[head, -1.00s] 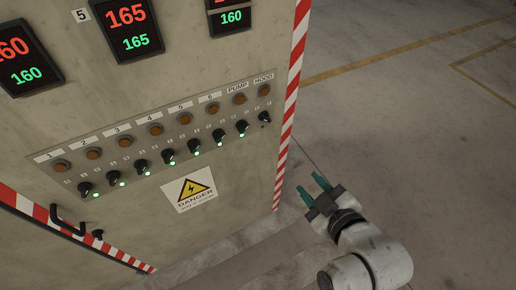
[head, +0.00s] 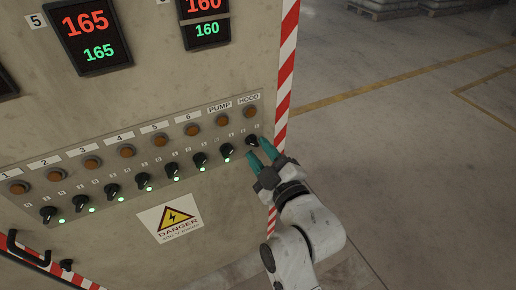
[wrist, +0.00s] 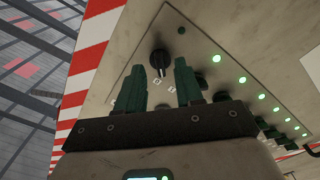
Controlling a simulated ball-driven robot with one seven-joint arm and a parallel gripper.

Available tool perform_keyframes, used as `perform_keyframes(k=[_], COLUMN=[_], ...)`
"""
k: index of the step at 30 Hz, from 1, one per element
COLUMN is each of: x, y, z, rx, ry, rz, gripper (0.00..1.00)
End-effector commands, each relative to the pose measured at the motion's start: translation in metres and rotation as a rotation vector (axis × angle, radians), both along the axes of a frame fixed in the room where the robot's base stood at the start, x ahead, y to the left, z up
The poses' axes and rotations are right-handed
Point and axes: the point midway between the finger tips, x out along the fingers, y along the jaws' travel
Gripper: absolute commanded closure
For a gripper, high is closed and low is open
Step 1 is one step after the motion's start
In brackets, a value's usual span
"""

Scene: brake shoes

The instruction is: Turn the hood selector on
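The hood selector (head: 252,140) is a black rotary knob at the right end of the panel row, under the HOOD label (head: 249,99). The small lamp beside it looks dark in the wrist view (wrist: 181,30). The knob also shows in the wrist view (wrist: 160,62), with a pale mark on its handle. My gripper (head: 259,151) is open, its two green fingers pointing at the knob. In the wrist view the knob appears between the fingertips (wrist: 158,78), a little beyond them. Nothing is held, and I cannot see any contact.
The pump selector (head: 227,150) stands just left, with a lit green lamp. Several similar selectors with green lamps continue leftward. A danger sign (head: 170,218) is below. The cabinet's red-and-white striped edge (head: 286,75) is close on the right. Open floor (head: 400,150) lies beyond it.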

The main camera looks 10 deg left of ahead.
Motion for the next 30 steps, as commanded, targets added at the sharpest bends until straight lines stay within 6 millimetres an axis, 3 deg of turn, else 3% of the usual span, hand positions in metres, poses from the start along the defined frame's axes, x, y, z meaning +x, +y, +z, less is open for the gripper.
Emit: perform_keyframes(k=[6,15,26,30], x=[0.0131,0.0142,0.014,0.014], y=[0.0088,0.0095,0.0095,0.0095], z=[-0.0003,-0.0002,-0.0003,-0.0004], rx=[0.001,0.0,0.0,0.0], ry=[0.001,0.0,0.0,0.001], rz=[0.0,0.0,0.0,0.001], gripper=[0.64,0.65,0.99,1.0])
